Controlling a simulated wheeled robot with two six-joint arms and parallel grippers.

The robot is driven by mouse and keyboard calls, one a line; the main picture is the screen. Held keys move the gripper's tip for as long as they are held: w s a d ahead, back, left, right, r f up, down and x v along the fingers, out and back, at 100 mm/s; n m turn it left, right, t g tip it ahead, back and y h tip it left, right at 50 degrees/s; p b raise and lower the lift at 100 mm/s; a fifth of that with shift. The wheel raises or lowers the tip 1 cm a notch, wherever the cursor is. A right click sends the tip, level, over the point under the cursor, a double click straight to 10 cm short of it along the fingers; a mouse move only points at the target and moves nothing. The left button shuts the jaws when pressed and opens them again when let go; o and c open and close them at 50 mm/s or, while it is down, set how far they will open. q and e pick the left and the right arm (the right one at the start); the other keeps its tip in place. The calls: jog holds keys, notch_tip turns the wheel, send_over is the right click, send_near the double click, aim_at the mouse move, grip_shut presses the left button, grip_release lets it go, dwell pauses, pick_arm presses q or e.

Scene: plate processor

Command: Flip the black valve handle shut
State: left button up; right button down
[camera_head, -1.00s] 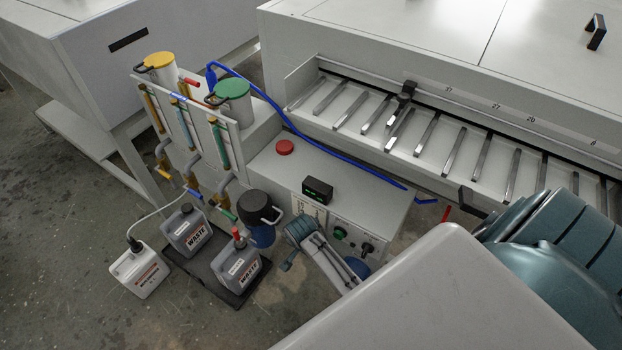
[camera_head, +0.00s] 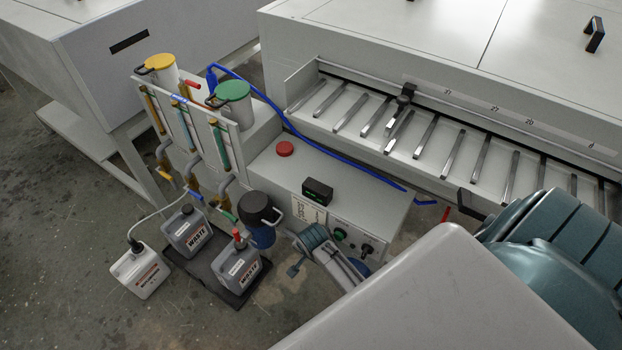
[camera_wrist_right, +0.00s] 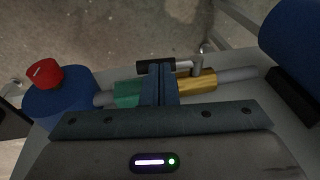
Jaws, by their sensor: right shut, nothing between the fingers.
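The black valve handle (camera_wrist_right: 148,66) shows in the right wrist view as a black grip on a silver lever. The lever joins a brass valve body (camera_wrist_right: 202,82) on a grey pipe with a green section (camera_wrist_right: 127,95). The handle lies roughly along the pipe, on its far side. My right gripper (camera_wrist_right: 158,70) is shut and empty; its fingers cross in front of the pipe, with their tips overlapping the black grip. I cannot tell whether they touch it. The handle cannot be made out in the head view. My left gripper is not in view.
A blue container with a red cap (camera_wrist_right: 45,73) stands left of the pipe in the wrist view, and a dark blue rounded object (camera_wrist_right: 295,40) is at right. In the head view, waste bottles (camera_head: 186,232) and a control box (camera_head: 345,215) are near my right arm.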

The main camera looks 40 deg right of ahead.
jog(key=shift+s+d+f+t+y, duration=0.1)
jog(key=shift+s+f+t+y, duration=0.15)
jog(key=shift+t, duration=0.3)
jog(key=shift+s+d+f+t+y, duration=0.1)
jog(key=shift+s+f+t+y, duration=0.1)
jog(key=shift+f+t, duration=0.4)
jog(key=shift+t, duration=0.35)
notch_tip(320, 180, down, 2)
jog(key=t+y+b, duration=0.1)
jog(key=t, duration=0.1)
jog(key=m+t+b, duration=0.1)
jog(key=t, duration=0.1)
jog(key=shift+s+f+y, duration=0.15)
jog(key=shift+y, duration=0.2)
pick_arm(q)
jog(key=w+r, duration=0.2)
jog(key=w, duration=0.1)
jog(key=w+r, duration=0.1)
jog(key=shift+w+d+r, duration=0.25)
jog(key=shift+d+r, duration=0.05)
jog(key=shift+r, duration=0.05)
pick_arm(e)
jog(key=shift+w+f, duration=0.2)
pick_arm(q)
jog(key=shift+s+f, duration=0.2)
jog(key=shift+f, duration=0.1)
pick_arm(e)
jog(key=shift+a+f, duration=0.1)
jog(key=shift+f, duration=0.25)
